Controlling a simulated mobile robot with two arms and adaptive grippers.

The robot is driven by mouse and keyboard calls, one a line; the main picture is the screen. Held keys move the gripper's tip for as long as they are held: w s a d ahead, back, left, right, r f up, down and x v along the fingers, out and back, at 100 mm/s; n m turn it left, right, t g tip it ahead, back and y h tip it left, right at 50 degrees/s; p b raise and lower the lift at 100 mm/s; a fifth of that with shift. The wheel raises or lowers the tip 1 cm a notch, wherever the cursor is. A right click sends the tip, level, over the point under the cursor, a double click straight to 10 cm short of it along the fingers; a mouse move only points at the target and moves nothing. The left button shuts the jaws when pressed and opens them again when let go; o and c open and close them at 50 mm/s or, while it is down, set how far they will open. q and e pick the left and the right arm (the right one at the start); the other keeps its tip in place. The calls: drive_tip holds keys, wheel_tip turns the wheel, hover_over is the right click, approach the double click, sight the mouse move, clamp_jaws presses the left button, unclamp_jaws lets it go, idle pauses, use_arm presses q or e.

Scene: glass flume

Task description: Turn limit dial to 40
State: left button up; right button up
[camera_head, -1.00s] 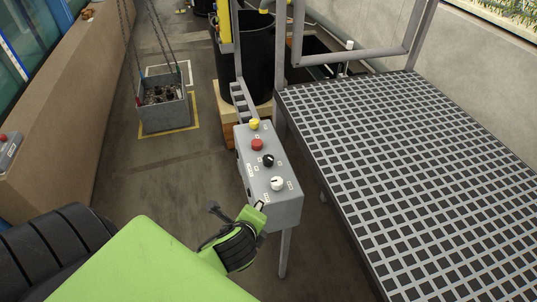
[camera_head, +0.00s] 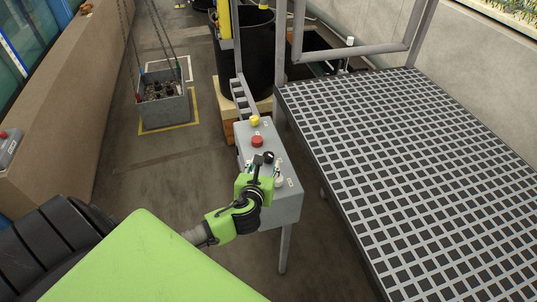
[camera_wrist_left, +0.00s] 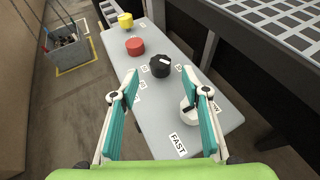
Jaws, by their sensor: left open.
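A grey control box (camera_head: 285,208) on a post carries a row of controls. The black dial (camera_wrist_left: 160,66) with a pale pointer mark shows between and beyond my fingertips in the left wrist view; it also shows in the head view (camera_head: 268,157). A white dial (camera_wrist_left: 186,110) sits nearer, partly hidden behind the right-hand finger. I cannot read which dial is the limit dial, nor its scale; a "FAST" label is legible by the white dial. My left gripper (camera_wrist_left: 160,73) is open and empty above the box, its teal-padded fingers apart. My right gripper is not in view.
Farther along the box are a red button (camera_wrist_left: 135,46) and a yellow button (camera_wrist_left: 125,20). A grated platform (camera_head: 400,150) stands close on the right. A grey bin (camera_head: 163,112) hangs on chains at the far left. Open floor lies left of the box.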

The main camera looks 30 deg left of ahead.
sight(268, 156)
use_arm(q)
drive_tip(key=x, duration=0.8)
drive_tip(key=shift+f, duration=0.1)
drive_tip(key=c, duration=1.1)
